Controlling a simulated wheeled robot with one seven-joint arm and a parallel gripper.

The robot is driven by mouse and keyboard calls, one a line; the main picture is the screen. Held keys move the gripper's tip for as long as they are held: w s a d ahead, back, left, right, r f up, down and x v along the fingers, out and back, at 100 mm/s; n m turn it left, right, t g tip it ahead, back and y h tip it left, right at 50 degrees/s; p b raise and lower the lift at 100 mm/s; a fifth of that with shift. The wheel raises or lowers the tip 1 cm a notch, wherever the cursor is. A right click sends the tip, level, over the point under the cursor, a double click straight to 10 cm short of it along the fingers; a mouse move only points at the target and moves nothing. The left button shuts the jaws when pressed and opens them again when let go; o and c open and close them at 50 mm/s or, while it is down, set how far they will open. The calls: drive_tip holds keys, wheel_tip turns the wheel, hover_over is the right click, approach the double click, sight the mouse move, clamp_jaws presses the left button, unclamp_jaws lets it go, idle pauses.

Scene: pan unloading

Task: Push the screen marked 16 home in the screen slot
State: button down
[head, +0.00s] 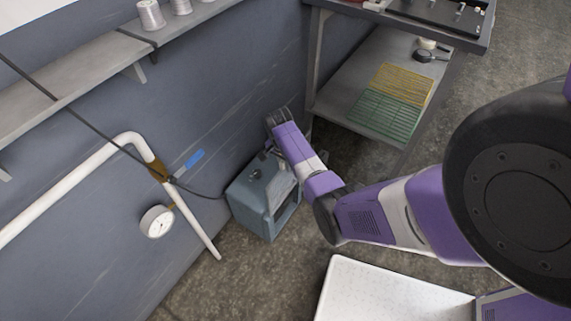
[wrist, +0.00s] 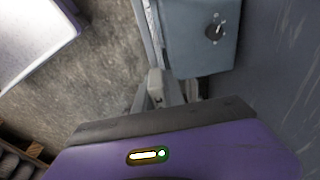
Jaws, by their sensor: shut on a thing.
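A blue-grey box-shaped unit (head: 255,190) stands on the floor against the wall, with a frame-like opening on its right side. In the wrist view the unit (wrist: 200,50) shows a dark round knob on its face. A thin pale upright strip (wrist: 151,28) runs along its left side; it looks like the screen's edge, seen nearly edge-on. My gripper (wrist: 167,90) is beside the unit's lower left corner, its fingers shut around a small pale piece that seems to belong to the screen. The mark 16 cannot be read. In the head view my arm hides the fingertips.
A grey bench (head: 350,85) with yellow and green wire racks on its lower shelf stands beyond the unit. A white tray (head: 390,290) is at the bottom.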

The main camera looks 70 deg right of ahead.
sight(285, 179)
drive_tip(key=shift+f+b, duration=3.9)
drive_tip(key=shift+f, duration=1.15)
idle(3.0)
